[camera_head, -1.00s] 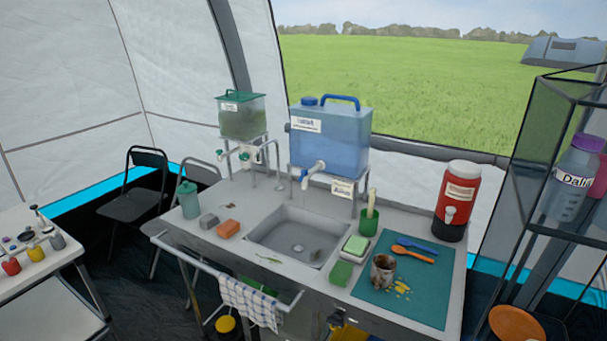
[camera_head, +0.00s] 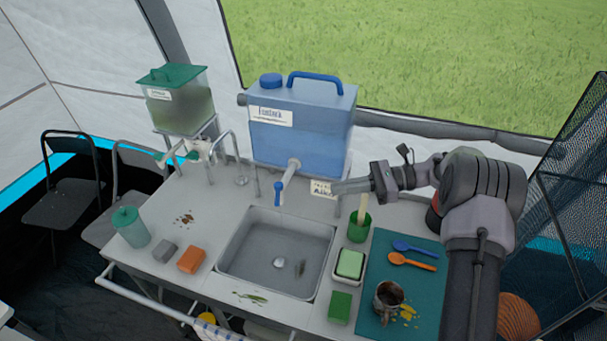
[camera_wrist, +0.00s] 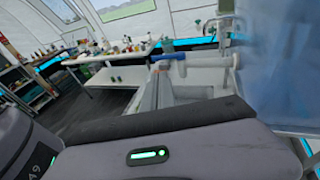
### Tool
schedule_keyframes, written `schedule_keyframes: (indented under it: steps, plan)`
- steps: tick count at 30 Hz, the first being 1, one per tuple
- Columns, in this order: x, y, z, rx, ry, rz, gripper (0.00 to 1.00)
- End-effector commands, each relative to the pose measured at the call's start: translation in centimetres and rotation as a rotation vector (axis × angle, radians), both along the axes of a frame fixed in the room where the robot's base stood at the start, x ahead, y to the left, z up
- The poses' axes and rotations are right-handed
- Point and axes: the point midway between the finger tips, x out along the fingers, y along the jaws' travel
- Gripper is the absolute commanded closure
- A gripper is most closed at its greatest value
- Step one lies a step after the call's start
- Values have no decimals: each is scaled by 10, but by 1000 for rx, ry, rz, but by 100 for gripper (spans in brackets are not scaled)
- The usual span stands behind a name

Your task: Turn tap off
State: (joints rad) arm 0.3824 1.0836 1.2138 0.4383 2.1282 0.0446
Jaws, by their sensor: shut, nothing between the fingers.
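The blue water container (camera_head: 300,125) stands on a rack behind the sink (camera_head: 276,255). Its pale tap (camera_head: 289,174) points out over the basin, with a blue lever (camera_head: 278,194) hanging down at its front end. In the wrist view, the blue container (camera_wrist: 285,60) fills the right side and the blue lever (camera_wrist: 172,57) shows near the middle. My gripper (camera_head: 336,187) is shut and empty, to the right of the tap and apart from it, by a white label. I cannot tell whether water runs from the tap.
A green-lidded container (camera_head: 178,105) with its own taps stands at the left. A green cup (camera_head: 358,228) with a brush is just below my gripper. A soap dish (camera_head: 348,266), a mat (camera_head: 415,300) with spoons and a dirty mug (camera_head: 388,296) lie at the right.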

Motion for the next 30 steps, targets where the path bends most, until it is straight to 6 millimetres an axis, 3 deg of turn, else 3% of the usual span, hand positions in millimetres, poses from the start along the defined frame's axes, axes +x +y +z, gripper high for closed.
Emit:
schedule_keyframes:
  steps: [15, 21, 30]
  plan:
    - [-1, 106, -23, -3, -1, 5, 100]
    - [-1, 125, -26, -4, 0, 4, 100]
    - [-1, 128, -26, -4, 0, 3, 100]
